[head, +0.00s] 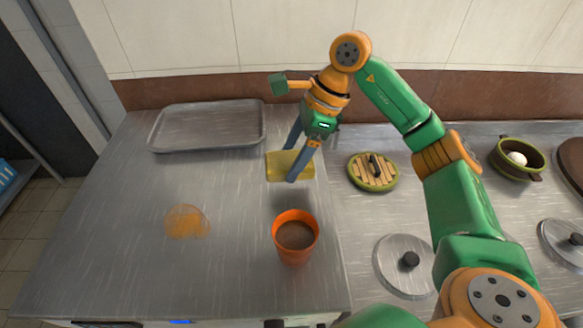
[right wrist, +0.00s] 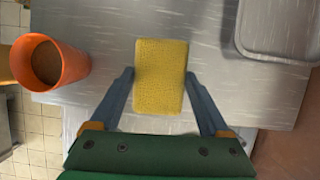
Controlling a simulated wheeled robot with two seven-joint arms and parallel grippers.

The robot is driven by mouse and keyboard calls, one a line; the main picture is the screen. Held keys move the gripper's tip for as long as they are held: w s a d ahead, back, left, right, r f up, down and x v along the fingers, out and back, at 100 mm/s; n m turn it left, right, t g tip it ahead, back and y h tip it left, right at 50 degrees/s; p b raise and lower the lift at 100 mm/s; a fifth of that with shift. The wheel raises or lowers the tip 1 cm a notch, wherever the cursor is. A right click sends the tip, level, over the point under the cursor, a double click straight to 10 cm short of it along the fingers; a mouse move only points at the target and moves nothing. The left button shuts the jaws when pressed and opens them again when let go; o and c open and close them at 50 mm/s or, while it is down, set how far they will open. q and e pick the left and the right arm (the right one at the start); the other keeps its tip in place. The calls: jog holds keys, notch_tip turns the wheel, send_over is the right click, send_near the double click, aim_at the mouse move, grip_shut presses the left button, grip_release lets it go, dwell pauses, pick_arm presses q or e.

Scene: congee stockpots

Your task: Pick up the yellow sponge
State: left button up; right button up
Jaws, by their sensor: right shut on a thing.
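The yellow sponge (head: 278,171) is a flat block between the two blue-grey fingers of my right gripper (head: 290,163). The gripper is shut on it. In the right wrist view the sponge (right wrist: 159,80) sits upright in the picture, with a finger of the right gripper (right wrist: 160,76) along each side. A darker patch on the counter below suggests that the sponge is held a little above the metal. My left gripper is not in view.
An orange cup (head: 295,252) with brown contents stands close in front of the sponge. A metal tray (head: 207,126) lies behind left, and an orange round patch (head: 186,222) front left.

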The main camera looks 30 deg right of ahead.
jog(key=s+a+r, duration=0.1)
jog(key=s+r, duration=0.1)
jog(key=s, duration=0.2)
jog(key=s+a+r, duration=0.1)
jog(key=s+r, duration=0.2)
jog(key=s, duration=0.1)
jog(key=s+a+r+b, duration=0.1)
jog(key=s+r, duration=0.2)
jog(key=s, duration=0.1)
jog(key=shift+s+a+r, duration=0.15)
jog(key=shift+a+r, duration=0.05)
jog(key=shift+a, duration=0.15)
